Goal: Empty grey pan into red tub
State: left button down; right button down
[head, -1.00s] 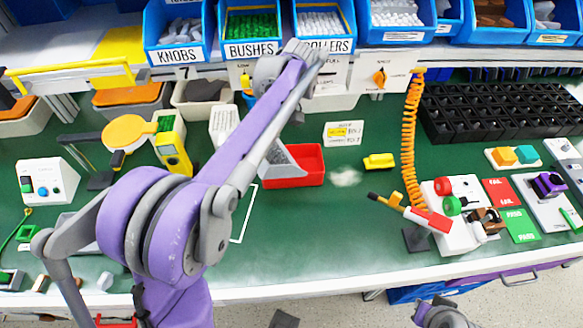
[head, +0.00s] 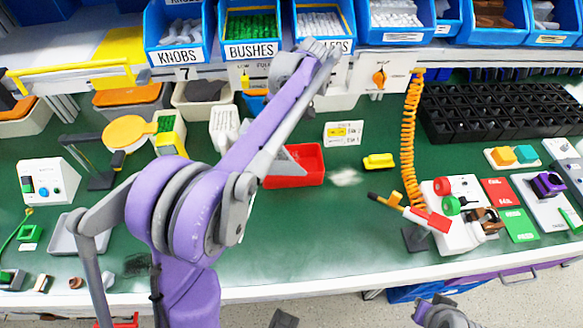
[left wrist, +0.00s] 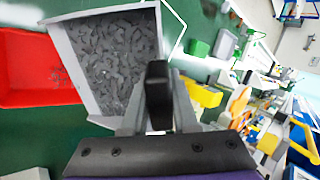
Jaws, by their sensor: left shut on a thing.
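The grey pan (left wrist: 122,62) is in my left gripper (left wrist: 158,95), which is shut on its near wall. The pan holds many small grey pieces. The red tub (left wrist: 28,80) is at the left in the left wrist view, beside the pan, whose side edge overlaps it. A few small grey bits seem to lie in the tub. In the head view the red tub (head: 310,172) sits on the green bench, and a grey corner of the pan (head: 284,161) shows at its left. My left arm hides the rest of the pan and the left gripper there.
A yellow block (head: 378,161) and a pale smudge (head: 344,177) lie right of the tub. An orange coiled cord (head: 409,130) hangs further right. Blue bins (head: 250,50) line the shelf behind.

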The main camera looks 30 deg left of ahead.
pick_arm(q)
jog(key=shift+w+d+r, duration=0.2)
jog(key=shift+w+r, duration=0.05)
jog(key=shift+w, duration=0.05)
pick_arm(e)
jog(key=shift+r, duration=0.1)
pick_arm(q)
jog(key=shift+w+d+r+g+y+b, duration=0.15)
jog(key=shift+w+g+y+b, duration=0.2)
jog(key=shift+b, duration=1.55)
jog(key=shift+w+d+r+g+b, duration=0.1)
jog(key=shift+d+g+b, duration=0.15)
jog(key=shift+b, duration=1.9)
pick_arm(e)
notch_tip(320, 180, down, 9)
jog(key=shift+s, duration=0.3)
pick_arm(q)
jog(key=shift+a, duration=0.15)
pick_arm(e)
jog(key=shift+d, duration=0.15)
